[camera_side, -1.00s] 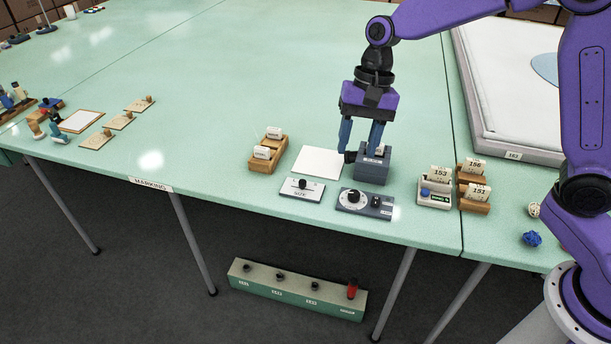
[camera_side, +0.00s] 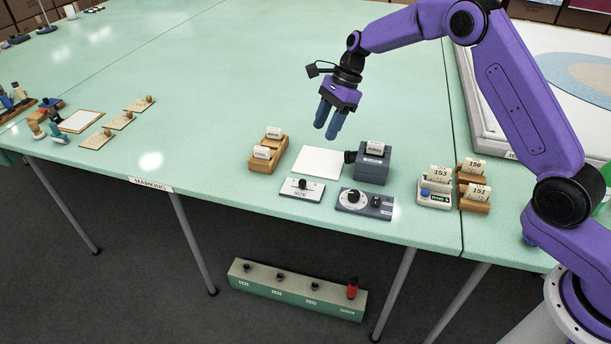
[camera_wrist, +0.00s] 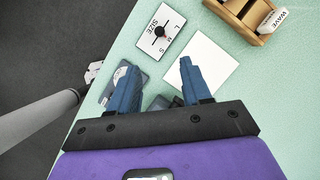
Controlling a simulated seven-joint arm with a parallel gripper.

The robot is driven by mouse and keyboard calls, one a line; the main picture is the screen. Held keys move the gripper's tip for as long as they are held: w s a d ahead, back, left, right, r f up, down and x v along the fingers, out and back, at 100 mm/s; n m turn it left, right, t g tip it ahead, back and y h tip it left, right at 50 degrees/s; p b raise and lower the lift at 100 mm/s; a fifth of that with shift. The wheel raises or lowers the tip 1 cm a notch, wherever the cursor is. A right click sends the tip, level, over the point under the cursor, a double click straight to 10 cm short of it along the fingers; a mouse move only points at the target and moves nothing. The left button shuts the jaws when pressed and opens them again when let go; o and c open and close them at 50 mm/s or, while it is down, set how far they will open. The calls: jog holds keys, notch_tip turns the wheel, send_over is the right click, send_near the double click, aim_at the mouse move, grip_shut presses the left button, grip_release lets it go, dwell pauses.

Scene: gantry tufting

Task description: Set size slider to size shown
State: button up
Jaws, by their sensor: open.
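The size slider is a white plate (camera_side: 314,193) marked SIZE with a black knob (camera_side: 302,184), near the table's front edge. In the wrist view the plate (camera_wrist: 174,22) carries the letters L, M and S, and its knob (camera_wrist: 159,31) stands about midway, near M. My gripper (camera_side: 327,127) is open and empty, raised above the table behind the slider. In the wrist view my fingers (camera_wrist: 155,68) are spread apart, with the slider beyond them. A dark grey box (camera_side: 371,172) with a lens holds a white card (camera_side: 375,147); its text is too small to read.
A blank white sheet (camera_side: 318,162) lies behind the slider. A dial panel (camera_side: 364,204) is right of it. A wooden card rack (camera_side: 264,163) stands left, showing a WAVE card in the wrist view (camera_wrist: 273,20). A numbered-card device (camera_side: 434,198) stands right.

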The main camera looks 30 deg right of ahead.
aim_at(303, 181)
jog(key=x, duration=1.5)
jog(key=shift+a+f, duration=0.1)
jog(key=shift+f, duration=0.3)
